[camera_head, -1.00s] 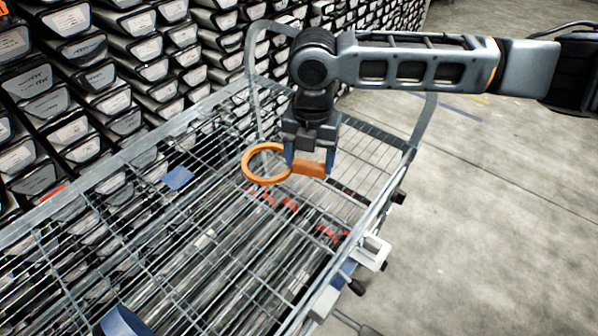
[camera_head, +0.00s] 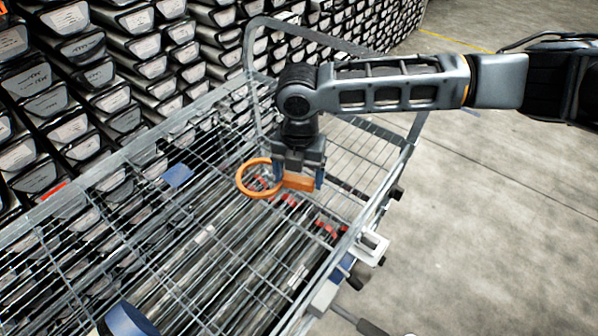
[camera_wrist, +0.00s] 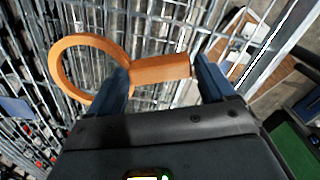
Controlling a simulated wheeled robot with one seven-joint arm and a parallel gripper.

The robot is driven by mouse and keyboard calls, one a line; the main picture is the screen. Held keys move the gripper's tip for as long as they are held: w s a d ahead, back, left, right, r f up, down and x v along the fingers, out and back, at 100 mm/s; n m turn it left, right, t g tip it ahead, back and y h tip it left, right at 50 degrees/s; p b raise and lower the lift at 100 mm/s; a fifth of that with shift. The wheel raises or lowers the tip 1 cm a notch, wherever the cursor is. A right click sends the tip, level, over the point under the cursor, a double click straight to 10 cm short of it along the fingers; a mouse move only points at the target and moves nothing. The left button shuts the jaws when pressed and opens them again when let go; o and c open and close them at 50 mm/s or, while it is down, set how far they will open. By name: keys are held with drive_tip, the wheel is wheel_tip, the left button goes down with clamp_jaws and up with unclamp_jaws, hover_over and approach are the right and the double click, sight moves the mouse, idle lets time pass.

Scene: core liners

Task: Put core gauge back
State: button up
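The core gauge (camera_head: 255,187) is an orange ring with a flat, block-like handle. My gripper (camera_head: 299,178) points down and holds it by the handle, with the ring out to the left. In the wrist view the handle (camera_wrist: 160,69) spans between the two blue fingers of the gripper (camera_wrist: 165,85). The gauge appears to hang above the far end of the wire mesh cart (camera_head: 100,160); the exact height is hard to tell.
Long core tubes with red ends (camera_head: 325,230) lie in the cart. A white bracket (camera_head: 372,246) sticks out from its right side. A blue round piece (camera_head: 127,320) is at the near end. Stacked core trays (camera_head: 75,90) line the left. The concrete floor (camera_head: 500,230) at right is clear.

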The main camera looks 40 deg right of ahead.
drive_tip(key=shift+o, duration=1.3)
drive_tip(key=shift+r, duration=0.1)
wheel_tip(320, 180, up, 12)
drive_tip(key=b, duration=0.1)
